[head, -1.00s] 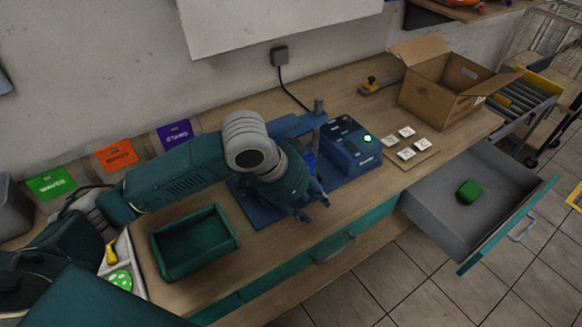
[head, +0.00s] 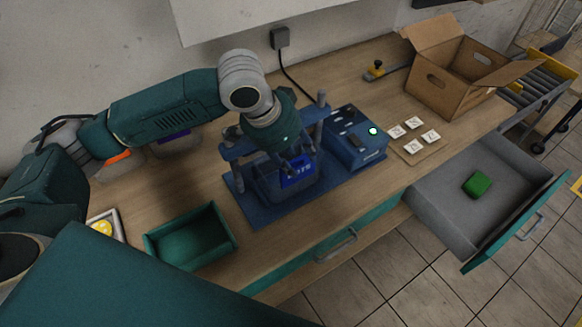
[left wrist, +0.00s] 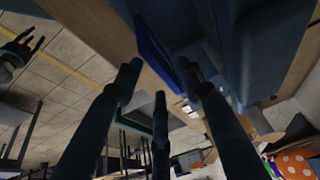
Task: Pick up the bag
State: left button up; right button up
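No bag can be made out for sure in either view. My left gripper (head: 296,166) reaches in from the left and hangs at the blue press (head: 262,212), in front of its lit blue display (head: 297,172). In the left wrist view its dark fingers (left wrist: 160,85) are spread with nothing between them, close to a blue panel (left wrist: 155,48). Another gripper, seemingly my right one (left wrist: 22,48), shows at the left edge of that view with its fingers apart; it is not in the head view.
A green tray (head: 190,238) stands left of the press. A blue box with a green light (head: 357,140), white tiles (head: 414,135) and an open cardboard box (head: 455,85) stand right. An open drawer (head: 440,205) holds a green block (head: 477,184). An orange dotted thing (left wrist: 296,163) shows below.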

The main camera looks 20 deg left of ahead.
pick_arm(q)
jog(key=shift+x, duration=1.05)
jog(key=shift+w+f, duration=0.2)
jog(key=shift+f, duration=0.1)
jog(key=p+x, duration=0.2)
jog(key=x, duration=0.2)
jog(key=shift+s+d, duration=0.1)
jog(key=shift+d, duration=0.05)
jog(key=shift+f, duration=0.4)
jog(key=c, duration=1)
pick_arm(e)
jog(key=shift+s+d+r, duration=0.3)
jog(key=shift+s+r, duration=0.15)
jog(key=shift+r, duration=0.05)
jog(key=shift+s+d+r, duration=0.3)
jog(key=shift+s+r, duration=0.15)
jog(key=shift+r, duration=0.05)
